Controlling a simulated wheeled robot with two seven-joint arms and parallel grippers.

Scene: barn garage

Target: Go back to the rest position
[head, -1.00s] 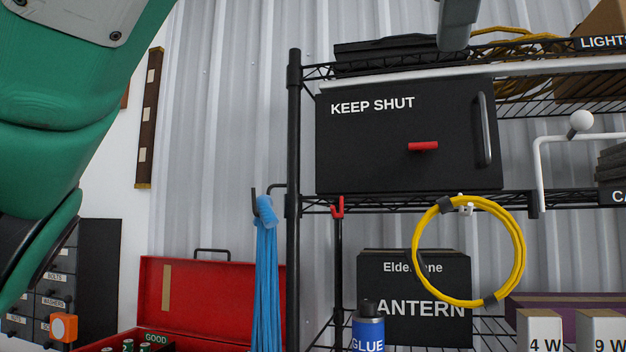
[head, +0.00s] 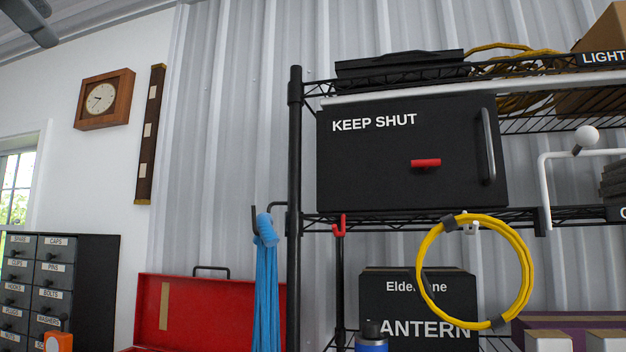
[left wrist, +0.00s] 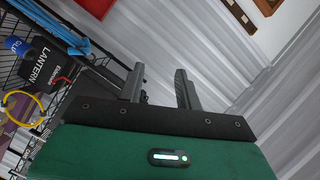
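My left gripper (left wrist: 160,80) shows in the left wrist view with its two dark fingers apart and nothing between them. In the head view only a small grey part of it (head: 30,20) shows at the top left edge, high in front of the wall and ceiling and clear of the shelf. My right gripper is in neither view.
A black wire shelf (head: 294,180) holds a KEEP SHUT box (head: 365,160), a lantern box (head: 405,300) and a hanging yellow cable loop (head: 430,255). Blue cords (head: 265,290), a red toolbox (head: 220,310) and a drawer cabinet (head: 95,270) stand left. The upper left is open.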

